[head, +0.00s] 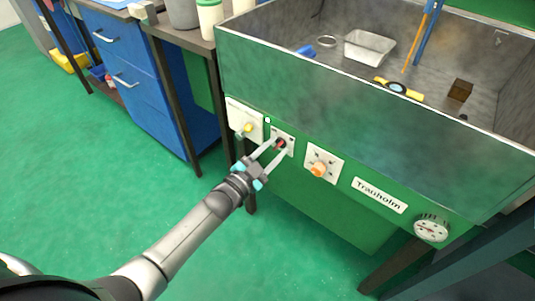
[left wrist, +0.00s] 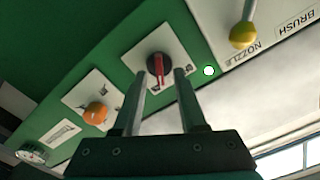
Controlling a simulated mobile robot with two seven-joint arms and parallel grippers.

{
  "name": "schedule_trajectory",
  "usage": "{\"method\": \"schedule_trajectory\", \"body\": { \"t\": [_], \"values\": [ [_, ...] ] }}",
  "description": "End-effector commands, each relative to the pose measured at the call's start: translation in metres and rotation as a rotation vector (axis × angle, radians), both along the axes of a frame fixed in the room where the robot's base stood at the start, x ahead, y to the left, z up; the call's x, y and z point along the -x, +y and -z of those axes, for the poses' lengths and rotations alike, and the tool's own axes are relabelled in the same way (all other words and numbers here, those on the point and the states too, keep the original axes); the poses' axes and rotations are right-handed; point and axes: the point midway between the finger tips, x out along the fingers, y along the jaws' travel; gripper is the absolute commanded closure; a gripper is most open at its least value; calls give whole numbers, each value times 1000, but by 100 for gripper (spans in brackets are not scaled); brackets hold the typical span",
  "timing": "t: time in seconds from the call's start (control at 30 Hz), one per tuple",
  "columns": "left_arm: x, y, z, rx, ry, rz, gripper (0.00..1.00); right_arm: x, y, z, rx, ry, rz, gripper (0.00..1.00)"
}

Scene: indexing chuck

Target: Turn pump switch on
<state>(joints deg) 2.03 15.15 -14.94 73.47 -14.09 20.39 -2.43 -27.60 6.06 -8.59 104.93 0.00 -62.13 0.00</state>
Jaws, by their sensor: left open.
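The switch is a black rotary knob with a red pointer bar (left wrist: 158,68) on a white plate on the green front panel; I take it to be the pump switch. In the head view the knob (head: 281,143) is partly hidden by my left gripper. My left gripper (head: 275,148) is open, its fingertips on either side of the knob in that view. In the left wrist view the left gripper (left wrist: 158,82) has its two fingers apart, just below the knob, with the red bar between them. I cannot tell if they touch it. My right gripper is not in view.
An orange knob (head: 319,169) is to the right on the panel, and a yellow-tipped lever (head: 247,128) to the left. A gauge (head: 431,228) is at far right. Above is a metal basin (head: 350,118). Blue drawers (head: 130,75) stand left; green floor is open.

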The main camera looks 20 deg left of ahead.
Motion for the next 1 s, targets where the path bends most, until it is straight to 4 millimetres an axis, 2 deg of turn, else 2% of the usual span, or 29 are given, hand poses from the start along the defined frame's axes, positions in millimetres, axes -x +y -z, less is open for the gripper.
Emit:
{"method": "schedule_trajectory", "body": {
  "t": [0.1,0.6,1.0],
  "values": [
    [6,3,0,0,2,0,59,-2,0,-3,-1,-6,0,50],
    [73,27,-1,0,4,-1,59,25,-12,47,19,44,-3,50],
    [129,47,0,0,3,-1,59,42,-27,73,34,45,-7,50]
  ]
}}
